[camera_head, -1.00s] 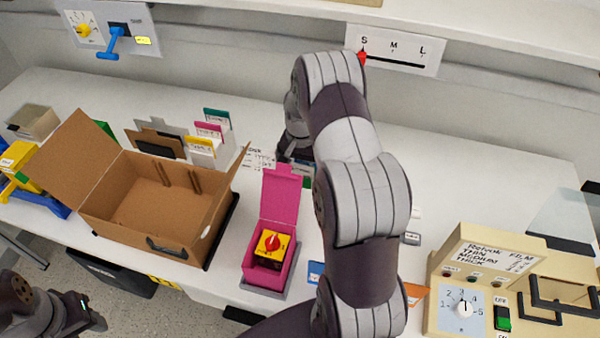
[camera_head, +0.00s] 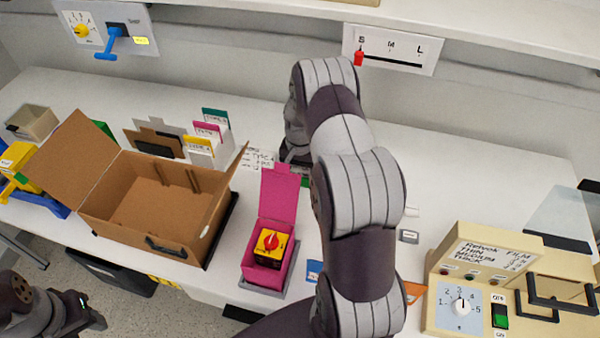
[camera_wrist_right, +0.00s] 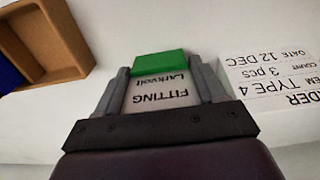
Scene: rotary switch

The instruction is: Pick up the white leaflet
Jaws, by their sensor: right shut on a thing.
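The white leaflet (camera_wrist_right: 160,95) has a green band along one edge and dark lettering reading "FITTING" and "Larkvolt". In the right wrist view it lies between the two fingers of my right gripper (camera_wrist_right: 163,90), which is shut on it. In the head view my right arm hides most of this gripper and the leaflet; a small patch of green shows beside the pink box lid. My left gripper (camera_head: 82,308) is at the lower left, away from the table items, and its jaws are too small and dark to read.
A printed order card (camera_wrist_right: 268,80) lies to the right of the fingers, and a brown tray (camera_wrist_right: 45,40) is at upper left. An open cardboard box (camera_head: 150,205) and a pink box (camera_head: 268,210) with a red-and-yellow rotary switch (camera_head: 270,242) stand left of my arm. A beige machine (camera_head: 480,255) is at right.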

